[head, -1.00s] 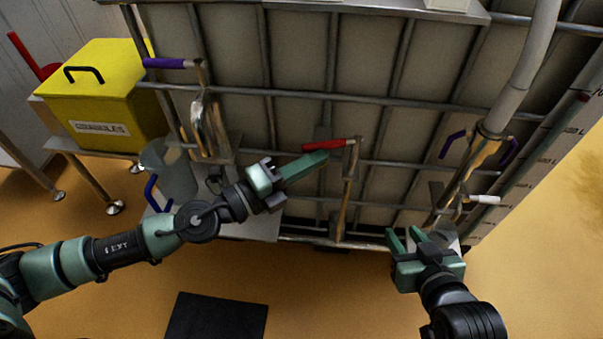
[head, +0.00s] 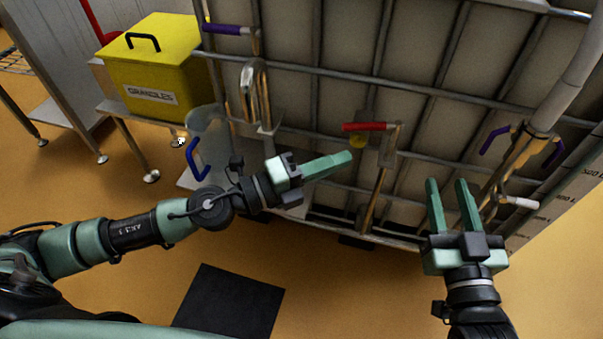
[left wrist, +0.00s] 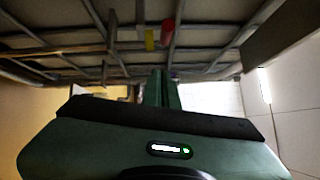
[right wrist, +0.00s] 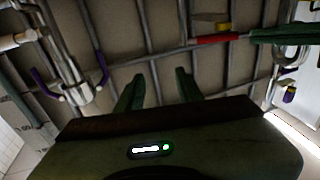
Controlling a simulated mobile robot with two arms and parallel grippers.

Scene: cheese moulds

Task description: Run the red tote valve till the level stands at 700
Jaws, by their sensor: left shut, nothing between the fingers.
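The red valve handle (head: 366,127) sits on a brass pipe on the front of the caged tote (head: 330,100). It also shows in the left wrist view (left wrist: 168,30) and the right wrist view (right wrist: 218,39). My left gripper (head: 350,157) is shut and empty, its fingertips just below and left of the red handle, apart from it. My right gripper (head: 446,183) is open and empty, right of the red valve's pipe. Level marks (head: 567,199) run down the tote's right edge; I cannot read the level against them.
A purple-handled valve (head: 229,29) is at the upper left, above a clear jug with a blue handle (head: 194,158). A yellow box labelled granules (head: 150,75) stands left. A purple-handled clamp and a white-handled valve (head: 519,202) are at right. A black mat (head: 230,302) lies on the floor.

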